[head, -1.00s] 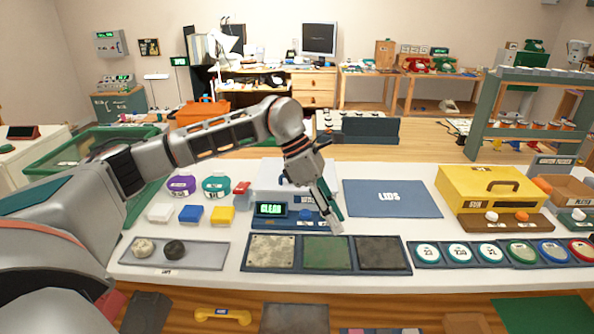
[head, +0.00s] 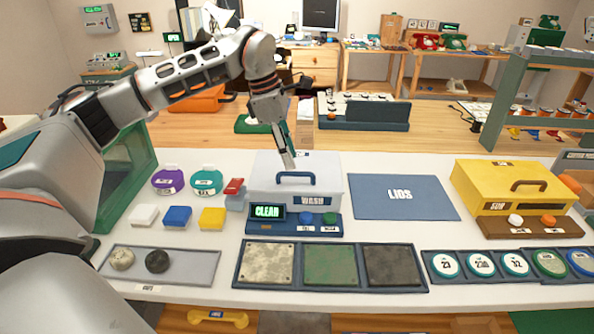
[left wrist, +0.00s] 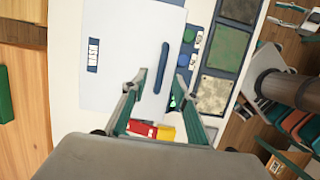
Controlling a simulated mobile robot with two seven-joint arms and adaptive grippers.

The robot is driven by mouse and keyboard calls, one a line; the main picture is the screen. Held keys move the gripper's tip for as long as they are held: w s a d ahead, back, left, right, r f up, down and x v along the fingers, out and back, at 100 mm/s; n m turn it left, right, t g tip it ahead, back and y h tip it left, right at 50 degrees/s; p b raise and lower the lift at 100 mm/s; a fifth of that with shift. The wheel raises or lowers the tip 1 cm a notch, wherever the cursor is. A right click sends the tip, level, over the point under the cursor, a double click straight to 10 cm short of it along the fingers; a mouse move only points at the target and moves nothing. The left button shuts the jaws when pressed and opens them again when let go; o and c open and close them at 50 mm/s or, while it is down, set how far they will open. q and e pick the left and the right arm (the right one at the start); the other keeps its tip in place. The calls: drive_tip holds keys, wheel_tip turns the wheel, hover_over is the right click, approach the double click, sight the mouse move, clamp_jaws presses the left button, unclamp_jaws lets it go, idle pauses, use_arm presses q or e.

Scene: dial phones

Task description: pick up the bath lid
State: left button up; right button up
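The bath is the pale box labelled WASH (head: 313,200), and its white lid (head: 262,172) with a blue bar handle (head: 296,178) lies on top. In the left wrist view the lid (left wrist: 120,50) fills the upper middle, with the handle (left wrist: 161,68) near its edge. My left gripper (head: 289,163) points down just above and behind the handle. A part that may be my right gripper shows at the upper right edge of that view.
A blue LIDS mat (head: 400,197) lies bare right of the bath. A yellow box (head: 510,186) stands farther right. Coloured blocks and two round containers (head: 207,182) stand left. A row of three plates (head: 330,264) lies in front.

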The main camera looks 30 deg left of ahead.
use_arm(q)
drive_tip(key=x, duration=0.4)
drive_tip(key=shift+d+f+b, duration=0.2)
drive_tip(key=shift+f+b, duration=0.1)
drive_tip(key=shift+b, duration=0.05)
drive_tip(key=shift+r, duration=0.1)
clamp_jaws()
